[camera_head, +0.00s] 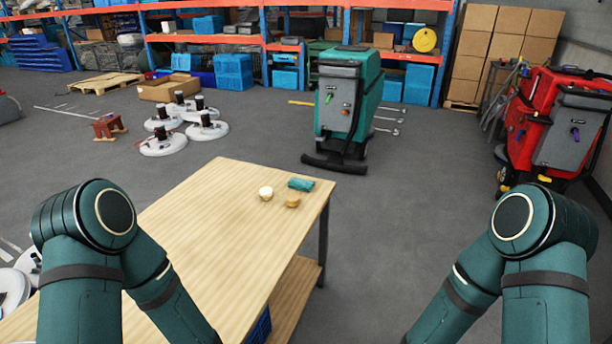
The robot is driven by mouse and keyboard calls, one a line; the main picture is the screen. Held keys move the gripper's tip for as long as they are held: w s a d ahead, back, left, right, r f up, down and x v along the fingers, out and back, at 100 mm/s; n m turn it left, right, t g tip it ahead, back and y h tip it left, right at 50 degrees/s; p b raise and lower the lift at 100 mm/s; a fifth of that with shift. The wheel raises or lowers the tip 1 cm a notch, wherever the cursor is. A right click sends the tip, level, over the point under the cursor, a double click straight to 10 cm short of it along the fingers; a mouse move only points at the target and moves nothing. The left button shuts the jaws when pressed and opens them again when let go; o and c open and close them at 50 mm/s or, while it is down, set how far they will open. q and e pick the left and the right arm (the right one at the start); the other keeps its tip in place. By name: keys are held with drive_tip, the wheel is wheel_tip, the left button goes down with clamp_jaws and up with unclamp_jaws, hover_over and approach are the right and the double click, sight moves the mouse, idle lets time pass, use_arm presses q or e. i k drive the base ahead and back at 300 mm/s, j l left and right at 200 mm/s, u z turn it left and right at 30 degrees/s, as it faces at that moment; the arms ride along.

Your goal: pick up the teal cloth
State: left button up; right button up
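The teal cloth (301,185) lies folded or rolled on the wooden table (215,235), close to its far right corner. A pale round object (266,193) and a tan round object (292,202) sit just in front of it, apart from it. My left and right arms come in from the lower left and lower right. Both forearms run out of the bottom of the picture, so neither gripper shows.
A teal scrubber machine (347,105) stands on the floor beyond the table. A red scrubber (553,130) stands at the right. The floor right of the table is clear.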

sight(296, 182)
drive_tip(key=i+l, duration=0.45)
drive_tip(key=i, duration=0.3)
drive_tip(key=i+l+u, duration=0.1)
drive_tip(key=i+l, duration=0.3)
drive_tip(key=i, duration=0.3)
drive_tip(key=i+l, duration=0.5)
drive_tip(key=i, duration=0.2)
drive_tip(key=i+l+u, duration=0.1)
drive_tip(key=i+l, duration=0.4)
drive_tip(key=i, duration=0.25)
